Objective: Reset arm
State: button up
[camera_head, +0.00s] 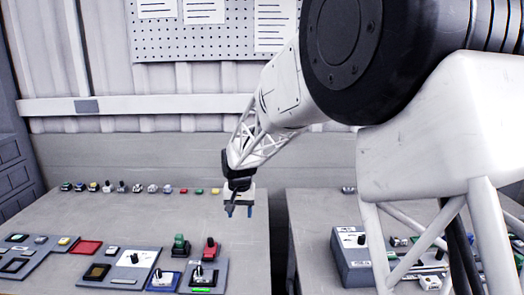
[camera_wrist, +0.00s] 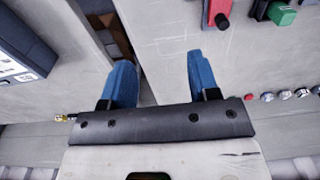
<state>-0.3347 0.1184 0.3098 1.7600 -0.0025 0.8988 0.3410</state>
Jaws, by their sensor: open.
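My gripper (camera_head: 239,211) hangs over the right edge of the left table, at the end of my white arm, in the head view. Its two blue fingers stand apart with nothing between them. In the wrist view the open fingers (camera_wrist: 160,80) have bare grey tabletop and the gap between the tables behind them. No screwdriver can be made out in either view.
The left table (camera_head: 150,215) carries control panels (camera_head: 130,265), a red-handled switch (camera_head: 211,248), a green one (camera_head: 180,246) and a row of small parts along its back. A gap separates it from the right table (camera_head: 308,225), which holds a grey box (camera_head: 352,258).

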jog(key=s+d+r+t, duration=0.1)
jog(key=s+d+r, duration=0.4)
jog(key=s+d, duration=0.4)
jog(key=s+d+r, duration=0.6)
jog(key=s+d, duration=0.2)
jog(key=s, duration=0.3)
jog(key=s+d+f, duration=0.1)
jog(key=s+d, duration=0.3)
jog(key=s, duration=0.7)
jog(key=s+d+f+t, duration=0.1)
jog(key=s+d, duration=0.3)
jog(key=s, duration=0.8)
jog(key=shift+s+d, duration=0.2)
jog(key=shift+d, duration=0.15)
